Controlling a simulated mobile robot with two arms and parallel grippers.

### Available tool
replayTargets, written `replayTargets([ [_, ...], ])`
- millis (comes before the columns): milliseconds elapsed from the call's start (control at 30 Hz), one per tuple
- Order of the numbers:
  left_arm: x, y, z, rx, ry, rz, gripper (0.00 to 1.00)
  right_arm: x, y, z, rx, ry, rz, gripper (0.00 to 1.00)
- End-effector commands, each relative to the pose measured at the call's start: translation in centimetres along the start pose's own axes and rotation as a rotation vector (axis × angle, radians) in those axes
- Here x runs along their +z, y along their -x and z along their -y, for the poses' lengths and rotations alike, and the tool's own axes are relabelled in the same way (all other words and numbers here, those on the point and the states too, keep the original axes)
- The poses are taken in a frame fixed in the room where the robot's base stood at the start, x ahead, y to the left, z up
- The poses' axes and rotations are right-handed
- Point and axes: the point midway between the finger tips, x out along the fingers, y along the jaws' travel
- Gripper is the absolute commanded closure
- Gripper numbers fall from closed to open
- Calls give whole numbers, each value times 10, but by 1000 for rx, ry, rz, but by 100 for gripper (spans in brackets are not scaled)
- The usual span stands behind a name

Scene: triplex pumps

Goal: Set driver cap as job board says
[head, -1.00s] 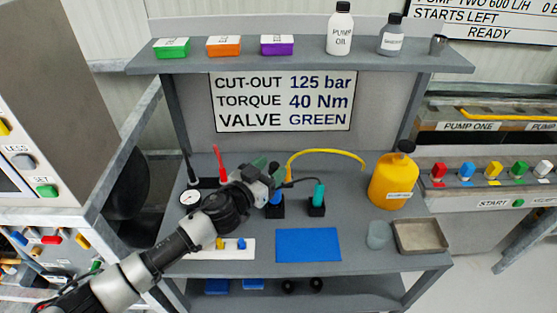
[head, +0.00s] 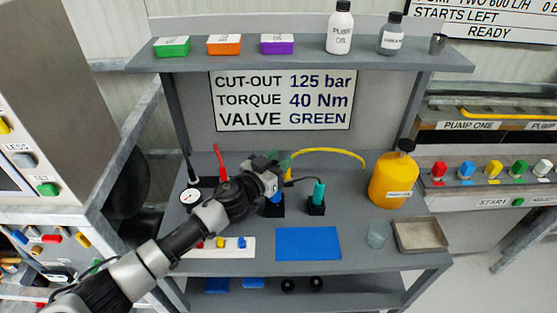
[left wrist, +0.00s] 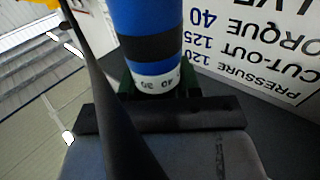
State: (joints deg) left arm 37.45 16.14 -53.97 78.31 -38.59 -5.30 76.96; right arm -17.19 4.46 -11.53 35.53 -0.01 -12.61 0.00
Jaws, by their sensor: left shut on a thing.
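The job board (head: 283,101) reads cut-out 125 bar, torque 40 Nm, valve green. My left gripper (head: 274,180) is at a blue-handled driver (head: 275,199), which stands in a black holder on the bench. The left wrist view shows the driver's blue body (left wrist: 147,18) with a black band and a white scale ring (left wrist: 158,84) with the figures 40 and 30 visible. The gripper's green fingers (left wrist: 160,85) are shut on it around the ring. The fingers hide part of the ring. A teal driver (head: 318,192) stands in another black holder to the right. My right gripper is not in view.
A blue mat (head: 308,244) lies in front. A gauge (head: 190,196) and a white strip with coloured pieces (head: 240,252) lie left, near my arm. A yellow hose (head: 335,152) arches behind.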

Motion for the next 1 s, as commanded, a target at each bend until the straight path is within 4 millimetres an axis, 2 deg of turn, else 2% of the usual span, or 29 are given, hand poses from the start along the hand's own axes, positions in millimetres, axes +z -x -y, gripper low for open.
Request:
replayTargets([
  [400, 0, 1, -3, 248, -1, 2, 90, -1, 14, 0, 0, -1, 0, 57],
  [733, 1, 1, -4, 261, -1, 1, 90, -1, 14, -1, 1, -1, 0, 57],
  [767, 1, 1, -4, 260, -1, 1, 64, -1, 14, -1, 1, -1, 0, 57],
  [800, 1, 1, -4, 260, -1, 1, 57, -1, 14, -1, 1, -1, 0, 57],
  [900, 0, 1, -4, 260, -1, 1, 46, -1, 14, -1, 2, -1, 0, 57],
  [1000, 0, 1, -4, 260, 0, 0, 46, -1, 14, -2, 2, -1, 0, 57],
])
